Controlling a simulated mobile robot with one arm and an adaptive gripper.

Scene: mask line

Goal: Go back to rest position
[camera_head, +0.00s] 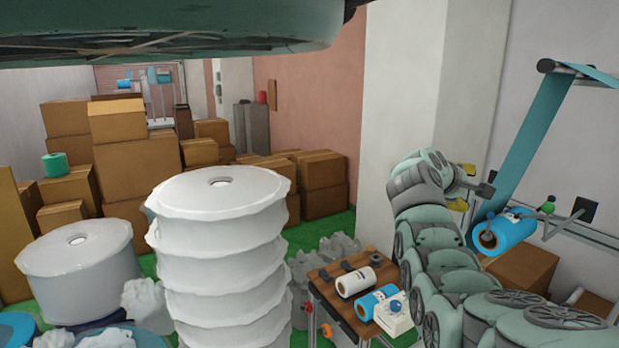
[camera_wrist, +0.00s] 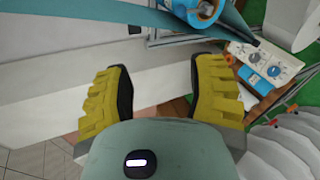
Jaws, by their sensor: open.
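My gripper (camera_wrist: 162,95) shows in the wrist view with its two yellow fingers spread wide apart and nothing between them. In the head view my grey-green arm rises at the right, and only a bit of yellow of the gripper (camera_head: 460,203) shows beside the white pillar. A blue roll (camera_head: 505,233) with a blue band running up from it hangs to the right of the gripper. In the wrist view the blue roll (camera_wrist: 203,10) is at the top, beyond the fingers.
A wooden cart (camera_head: 326,292) left of my arm bears a white roll (camera_head: 356,282), a blue roll (camera_head: 375,302) and a white control box (camera_head: 394,315). A tall stack of white rolls (camera_head: 220,250) stands in the middle. Cardboard boxes (camera_head: 135,165) are piled behind. A white pillar (camera_head: 405,90) stands behind my arm.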

